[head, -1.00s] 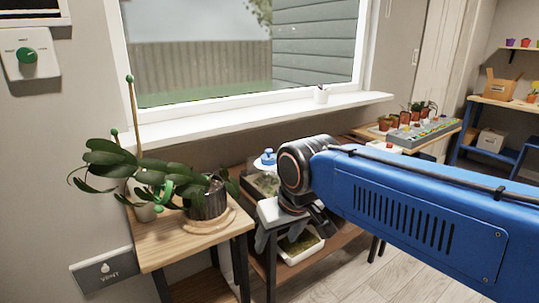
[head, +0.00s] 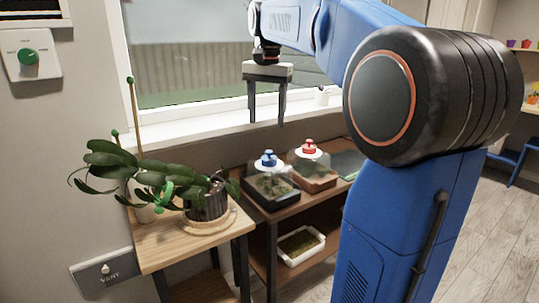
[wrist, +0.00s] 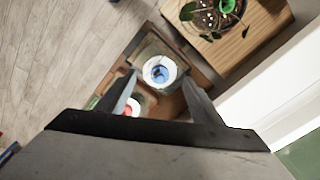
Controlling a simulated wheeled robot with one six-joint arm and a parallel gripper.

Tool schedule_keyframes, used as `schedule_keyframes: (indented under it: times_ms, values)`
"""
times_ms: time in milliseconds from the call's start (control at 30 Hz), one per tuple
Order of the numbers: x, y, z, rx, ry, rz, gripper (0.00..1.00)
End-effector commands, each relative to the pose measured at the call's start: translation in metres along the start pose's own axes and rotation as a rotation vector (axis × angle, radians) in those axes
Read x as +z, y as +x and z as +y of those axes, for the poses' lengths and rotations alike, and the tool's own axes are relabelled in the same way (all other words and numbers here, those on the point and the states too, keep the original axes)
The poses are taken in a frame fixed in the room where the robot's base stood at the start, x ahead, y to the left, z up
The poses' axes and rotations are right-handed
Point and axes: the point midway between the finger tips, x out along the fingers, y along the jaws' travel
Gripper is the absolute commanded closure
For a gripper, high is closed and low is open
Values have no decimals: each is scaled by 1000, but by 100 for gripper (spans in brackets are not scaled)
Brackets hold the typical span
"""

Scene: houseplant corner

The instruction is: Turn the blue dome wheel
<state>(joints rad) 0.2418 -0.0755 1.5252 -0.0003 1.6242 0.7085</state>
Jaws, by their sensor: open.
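The blue dome wheel (head: 268,158) sits on a white disc on top of a clear-lidded, dark-based terrarium on the shelf unit in the middle. It also shows in the wrist view (wrist: 159,73), between and beyond my fingers. My gripper (head: 267,122) is open and empty, fingers pointing down, raised above the terrariums and apart from the wheel. In the wrist view my two fingers (wrist: 160,85) spread on either side of the blue wheel's line of sight.
A red wheel (head: 308,147) tops a second terrarium just right of the blue one. A leafy potted plant (head: 207,200) stands on the wooden table at left. A windowsill (head: 190,131) runs behind. A white tray (head: 301,242) is on the lower shelf.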

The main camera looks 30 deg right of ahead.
Motion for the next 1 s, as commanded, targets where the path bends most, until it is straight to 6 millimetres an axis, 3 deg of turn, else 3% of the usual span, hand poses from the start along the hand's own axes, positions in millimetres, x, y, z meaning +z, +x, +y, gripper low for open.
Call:
schedule_keyframes:
  times_ms: [33,200,467,667,1000]
  values:
    - [-15,-4,-5,10,37,-10,40]
    - [-46,-15,-13,35,138,-35,40]
    - [-60,-16,-16,50,190,-48,40]
    - [-57,7,-14,50,189,-49,40]
    - [-54,68,-11,51,188,-50,40]
